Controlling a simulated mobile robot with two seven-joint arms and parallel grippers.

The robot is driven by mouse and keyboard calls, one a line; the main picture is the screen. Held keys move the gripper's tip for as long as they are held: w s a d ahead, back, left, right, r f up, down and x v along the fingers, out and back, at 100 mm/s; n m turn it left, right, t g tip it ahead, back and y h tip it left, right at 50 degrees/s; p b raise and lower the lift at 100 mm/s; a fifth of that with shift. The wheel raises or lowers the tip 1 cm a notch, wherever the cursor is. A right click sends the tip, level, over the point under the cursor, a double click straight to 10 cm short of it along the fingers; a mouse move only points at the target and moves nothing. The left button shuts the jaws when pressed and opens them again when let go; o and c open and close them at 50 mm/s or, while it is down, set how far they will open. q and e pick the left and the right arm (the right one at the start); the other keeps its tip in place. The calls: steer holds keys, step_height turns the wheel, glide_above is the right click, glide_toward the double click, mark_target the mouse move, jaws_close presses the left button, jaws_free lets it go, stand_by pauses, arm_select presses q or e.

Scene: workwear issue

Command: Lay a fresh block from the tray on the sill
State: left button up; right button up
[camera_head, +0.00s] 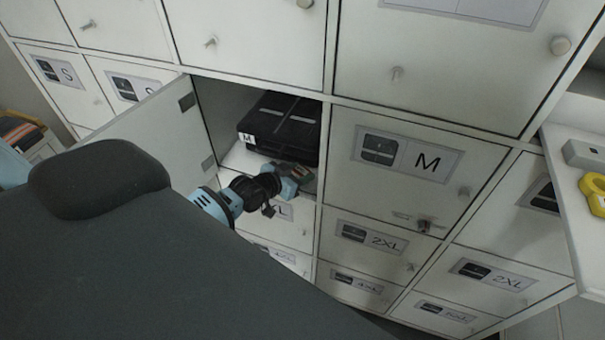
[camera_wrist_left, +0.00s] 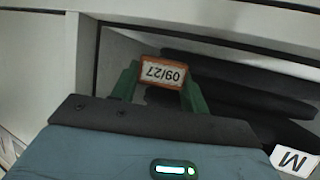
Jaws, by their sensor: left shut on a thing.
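My left gripper (camera_head: 300,178) reaches in to the mouth of the open locker. In the left wrist view its two green fingers (camera_wrist_left: 160,90) are shut on a small block (camera_wrist_left: 163,75) with an orange-brown edge and a white label reading 09/27. The block is hard to make out in the head view. The white sill (camera_head: 240,158) at the front of the compartment lies beside and below the gripper. Behind it is a black folded garment (camera_head: 282,125) with a white M tag, which also shows in the left wrist view (camera_wrist_left: 250,100). I cannot pick out a tray of blocks. My right gripper is not in view.
The locker's door (camera_head: 150,125) stands open to the left. A closed M door (camera_head: 400,180) is to the right, with closed lockers above and below. At the right edge a white surface (camera_head: 565,195) carries a grey box (camera_head: 585,155) and a yellow item (camera_head: 593,190).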

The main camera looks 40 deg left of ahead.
arm_select(q)
steer(key=shift+w+d+f, duration=0.1)
steer(key=shift+w+f, duration=0.55)
steer(key=shift+f, duration=0.1)
steer(key=shift+f, duration=0.15)
steer(key=o, duration=0.5)
steer(key=shift+f, duration=0.1)
steer(key=o, duration=0.5)
steer(key=shift+c, duration=0.2)
